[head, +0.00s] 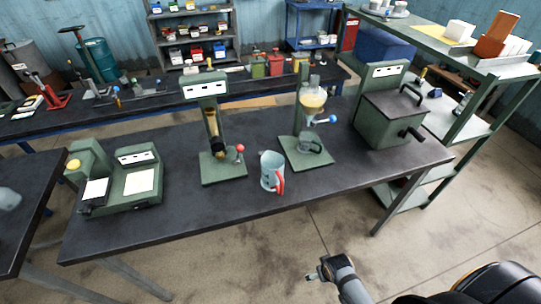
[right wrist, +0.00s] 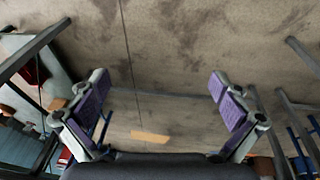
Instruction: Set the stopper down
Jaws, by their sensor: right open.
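A glass funnel (head: 312,100) with yellow liquid is held in a green stand on the dark table, with a blue-knobbed tap below it. A small piece shows at the funnel's top; I cannot tell whether it is the stopper. A clear glass vessel (head: 310,146) stands on the stand's base below the funnel. My right gripper (head: 318,269) is in front of the table, over the floor and apart from everything. In the right wrist view the gripper (right wrist: 159,82) is open and empty, with bare floor beyond its fingers. My left gripper is not in view.
Another green stand (head: 222,165), a green scale-like device (head: 117,185) and a green box (head: 390,118) share the dark table (head: 200,218). Green shelving (head: 440,30) stands at right. The front left tabletop is clear.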

